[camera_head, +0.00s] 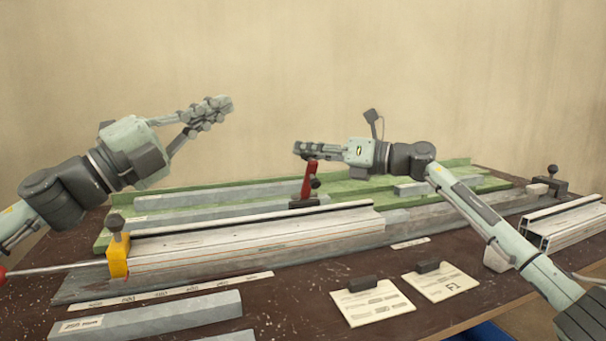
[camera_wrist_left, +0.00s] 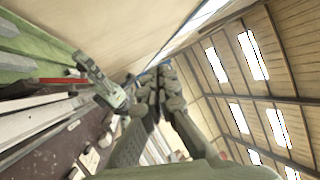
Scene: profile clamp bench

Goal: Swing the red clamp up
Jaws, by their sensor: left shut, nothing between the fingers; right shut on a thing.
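The red clamp (camera_head: 308,182) stands nearly upright on its dark base behind the aluminium profile (camera_head: 255,231), its top leaning slightly right. My right gripper (camera_head: 299,149) is at the top end of the clamp's lever, shut on it; its fingers partly hide the lever's tip. In the left wrist view the red lever (camera_wrist_left: 62,80) shows beside my right gripper (camera_wrist_left: 80,60). My left gripper (camera_head: 221,104) is shut and empty, raised well above the bench to the left of the clamp. Its fingers also show in the left wrist view (camera_wrist_left: 156,78).
A yellow block (camera_head: 118,258) with a dark knob sits at the profile's left end. Green rails (camera_head: 110,222) with grey bars lie behind. Two paper cards (camera_head: 372,305) (camera_head: 443,284) and a grey bar (camera_head: 150,318) lie in front. More profiles (camera_head: 568,226) lie at right.

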